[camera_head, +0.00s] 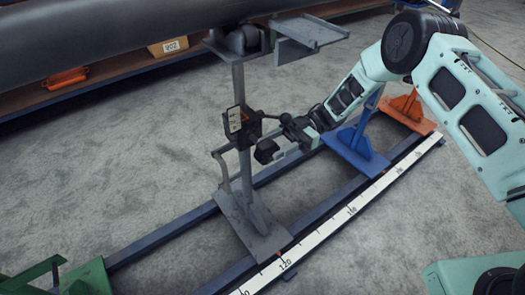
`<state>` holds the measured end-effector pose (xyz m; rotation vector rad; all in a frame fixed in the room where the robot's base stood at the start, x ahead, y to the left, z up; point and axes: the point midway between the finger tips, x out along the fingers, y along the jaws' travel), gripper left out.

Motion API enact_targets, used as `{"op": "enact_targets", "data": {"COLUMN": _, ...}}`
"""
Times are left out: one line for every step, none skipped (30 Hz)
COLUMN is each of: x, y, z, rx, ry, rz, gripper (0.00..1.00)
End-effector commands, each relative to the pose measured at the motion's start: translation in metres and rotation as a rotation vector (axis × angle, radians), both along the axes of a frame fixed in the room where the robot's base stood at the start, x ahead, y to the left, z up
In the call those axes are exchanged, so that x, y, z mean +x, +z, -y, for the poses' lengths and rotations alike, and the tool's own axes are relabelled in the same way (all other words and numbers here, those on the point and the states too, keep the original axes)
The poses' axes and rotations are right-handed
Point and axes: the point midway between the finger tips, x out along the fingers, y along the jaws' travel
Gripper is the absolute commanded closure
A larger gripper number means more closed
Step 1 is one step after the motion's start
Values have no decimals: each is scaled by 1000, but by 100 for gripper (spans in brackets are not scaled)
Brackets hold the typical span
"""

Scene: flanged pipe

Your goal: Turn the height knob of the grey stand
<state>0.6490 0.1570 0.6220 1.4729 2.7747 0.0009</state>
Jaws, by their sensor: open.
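The grey stand (245,175) stands upright on the blue floor rails, with a flat grey base plate and a roller head under the large dark pipe (110,40). A dark clamp block (240,127) with a small label sits partway up its post. The height knob is not clearly told apart from the dark parts at this block. My gripper (269,136) is right of the block, reaching in from the right with its fingers open beside the post. Whether a finger touches the knob cannot be told.
A blue stand (357,150) and an orange stand (408,110) are on the rails to the right. A green stand (85,275) is at lower left. A white measuring strip (345,215) runs along the front rail. A shelf behind holds an orange item (65,79) and a labelled box (168,47).

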Motion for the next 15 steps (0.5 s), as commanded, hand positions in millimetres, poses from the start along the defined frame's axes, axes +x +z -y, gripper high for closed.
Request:
{"op": "enact_targets", "data": {"x": -5, "y": 0, "z": -7, "rx": 0, "ry": 2, "rz": -1, "gripper": 53}}
{"op": "enact_targets", "data": {"x": -8, "y": 0, "z": -11, "rx": 0, "ry": 1, "rz": -1, "gripper": 53}}
{"op": "enact_targets", "data": {"x": -11, "y": 0, "z": -16, "rx": 0, "ry": 1, "rz": -1, "gripper": 53}}
{"op": "enact_targets", "data": {"x": -13, "y": 0, "z": -19, "rx": 1, "ry": 1, "rz": -1, "gripper": 53}}
{"op": "enact_targets", "data": {"x": -16, "y": 0, "z": -22, "rx": 1, "ry": 2, "rz": -1, "gripper": 53}}
{"op": "enact_targets", "data": {"x": -18, "y": 0, "z": -25, "rx": 0, "ry": 1, "rz": -1, "gripper": 53}}
{"op": "enact_targets", "data": {"x": -19, "y": 0, "z": -28, "rx": -1, "ry": 1, "rz": -1, "gripper": 53}}
{"op": "enact_targets", "data": {"x": -20, "y": 0, "z": -29, "rx": -1, "ry": 1, "rz": -1, "gripper": 53}}
{"op": "enact_targets", "data": {"x": -21, "y": 0, "z": -31, "rx": -1, "ry": 0, "rz": -1, "gripper": 53}}
{"op": "enact_targets", "data": {"x": -22, "y": 0, "z": -32, "rx": -1, "ry": 0, "rz": -1, "gripper": 53}}
{"op": "enact_targets", "data": {"x": -22, "y": 0, "z": -33, "rx": -1, "ry": 0, "rz": -1, "gripper": 53}}
{"op": "enact_targets", "data": {"x": -23, "y": 0, "z": -33, "rx": -1, "ry": -1, "rz": -1, "gripper": 53}}
{"op": "enact_targets", "data": {"x": -23, "y": 0, "z": -34, "rx": -1, "ry": -1, "rz": -1, "gripper": 53}}
{"op": "enact_targets", "data": {"x": -23, "y": 0, "z": -34, "rx": 0, "ry": -1, "rz": 0, "gripper": 53}}
{"op": "enact_targets", "data": {"x": -23, "y": 0, "z": -34, "rx": 0, "ry": -1, "rz": 0, "gripper": 53}}
